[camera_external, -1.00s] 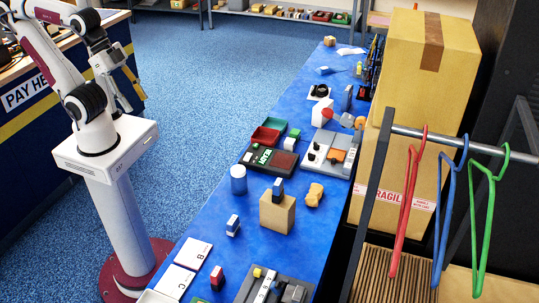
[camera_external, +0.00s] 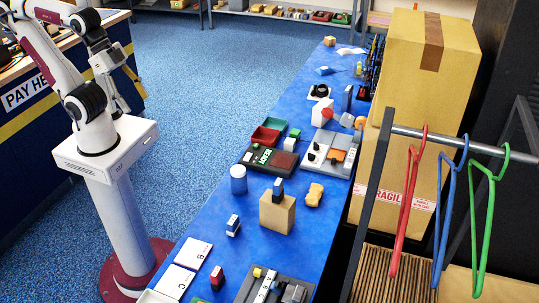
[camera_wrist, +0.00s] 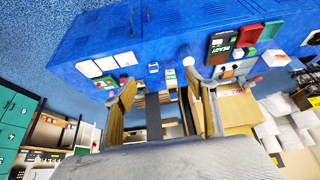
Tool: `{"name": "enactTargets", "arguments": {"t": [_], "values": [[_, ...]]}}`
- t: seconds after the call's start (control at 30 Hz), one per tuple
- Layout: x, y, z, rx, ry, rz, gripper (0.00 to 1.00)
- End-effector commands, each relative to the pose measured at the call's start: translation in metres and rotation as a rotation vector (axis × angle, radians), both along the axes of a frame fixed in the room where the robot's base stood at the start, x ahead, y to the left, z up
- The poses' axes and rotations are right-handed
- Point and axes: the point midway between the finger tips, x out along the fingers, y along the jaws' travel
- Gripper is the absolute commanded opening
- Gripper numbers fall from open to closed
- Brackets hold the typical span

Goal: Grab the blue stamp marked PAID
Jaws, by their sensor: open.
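A small blue-and-white stamp (camera_external: 233,225) stands on the blue table in the external view, left of a small carton. A second stamp, dark blue and grey (camera_external: 278,188), stands on top of that small carton (camera_external: 277,213). A red-and-white stamp (camera_external: 217,277) is nearer the front. No word on any stamp is readable, so I cannot tell which says PAID. The blue-and-white stamp also shows in the wrist view (camera_wrist: 153,68). My gripper (camera_wrist: 163,105) is open and empty, its fingers apart. In the external view it hangs left of the table, well away from the stamps.
A blue cylinder (camera_external: 238,180) and a yellow sponge-like piece (camera_external: 314,195) stand near the small carton. Cards (camera_external: 192,254) lie at the front. A dark device (camera_external: 270,158) sits farther back. A hanger rack (camera_external: 460,143) and large cartons line the right side.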

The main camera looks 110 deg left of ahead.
Motion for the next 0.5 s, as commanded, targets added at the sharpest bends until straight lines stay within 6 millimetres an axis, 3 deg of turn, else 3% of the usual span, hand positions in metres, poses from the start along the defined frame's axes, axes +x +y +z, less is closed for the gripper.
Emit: {"name": "enactTargets", "arguments": {"t": [0.33,0.5], "values": [[0.002,0.000,0.000,-0.001,-0.001,0.000,0.56],[0.014,-0.002,-0.003,-0.005,-0.010,-0.003,0.56]]}}
